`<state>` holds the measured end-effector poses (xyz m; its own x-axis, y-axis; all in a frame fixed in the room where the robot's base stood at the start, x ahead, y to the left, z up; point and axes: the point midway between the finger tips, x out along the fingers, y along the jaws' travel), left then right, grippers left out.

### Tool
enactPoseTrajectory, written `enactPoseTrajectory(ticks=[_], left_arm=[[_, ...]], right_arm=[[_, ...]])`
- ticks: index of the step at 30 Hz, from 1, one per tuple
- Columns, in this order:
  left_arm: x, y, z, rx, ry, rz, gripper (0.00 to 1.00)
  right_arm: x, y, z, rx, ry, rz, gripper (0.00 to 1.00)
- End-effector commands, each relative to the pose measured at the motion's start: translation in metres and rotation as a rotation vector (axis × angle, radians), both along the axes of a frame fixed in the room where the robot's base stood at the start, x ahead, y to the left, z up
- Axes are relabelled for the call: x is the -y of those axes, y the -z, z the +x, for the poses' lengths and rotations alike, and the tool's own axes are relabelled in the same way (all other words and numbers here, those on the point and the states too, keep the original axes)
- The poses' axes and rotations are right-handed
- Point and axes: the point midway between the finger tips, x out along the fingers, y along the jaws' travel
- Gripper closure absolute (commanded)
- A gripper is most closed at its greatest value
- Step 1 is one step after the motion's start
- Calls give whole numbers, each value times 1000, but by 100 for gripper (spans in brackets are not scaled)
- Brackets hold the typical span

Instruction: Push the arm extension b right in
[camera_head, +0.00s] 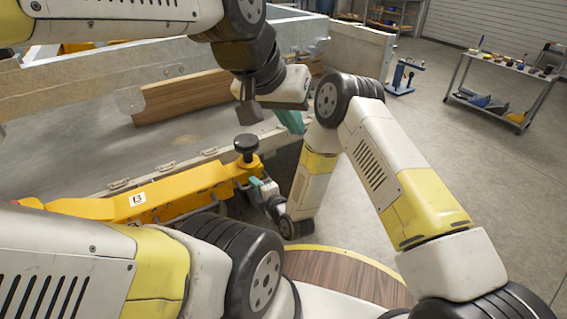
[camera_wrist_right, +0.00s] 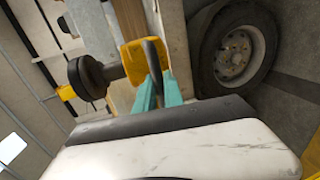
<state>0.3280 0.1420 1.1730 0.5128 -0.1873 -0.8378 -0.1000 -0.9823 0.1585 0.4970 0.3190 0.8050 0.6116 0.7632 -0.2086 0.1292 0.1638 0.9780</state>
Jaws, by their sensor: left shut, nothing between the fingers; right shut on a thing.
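The arm extension b (camera_head: 165,196) is a yellow beam with a "B" label, lying along the trailer's near side in the head view. A black knob (camera_head: 246,144) stands on its right end; the knob also shows in the wrist view (camera_wrist_right: 88,76). My right gripper (camera_head: 257,182) is at that end, its teal fingers (camera_wrist_right: 159,90) shut on a dark bar handle (camera_wrist_right: 153,57) on the yellow end piece (camera_wrist_right: 138,60). My left gripper (camera_head: 291,121) is shut and empty, further right, above and apart from the beam. How far the beam sits in is hard to tell.
The trailer frame (camera_head: 85,154) with a wooden board (camera_head: 188,98) fills the left and back. A tyre (camera_wrist_right: 237,50) is close by in the wrist view. A tool cart (camera_head: 500,66) and a blue stand (camera_head: 400,77) are far right. The floor (camera_head: 480,160) there is clear.

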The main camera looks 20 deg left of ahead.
Motion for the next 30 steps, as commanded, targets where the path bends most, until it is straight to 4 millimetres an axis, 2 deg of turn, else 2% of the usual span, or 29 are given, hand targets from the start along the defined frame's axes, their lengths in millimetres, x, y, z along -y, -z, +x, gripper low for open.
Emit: enactPoseTrajectory(ticks=[3,14,15,18,30], left_arm=[[0,0,0,0,0,0,100],[0,0,0,0,0,0,100],[0,0,0,0,0,0,100],[0,0,0,0,0,0,100],[0,0,0,0,0,0,100]], right_arm=[[-6,0,-7,-2,-6,0,100],[-6,0,-8,-2,-2,0,100],[-7,0,-8,-2,-2,0,86],[-6,0,-7,-2,-2,0,66],[-5,-1,-3,2,3,0,66]])
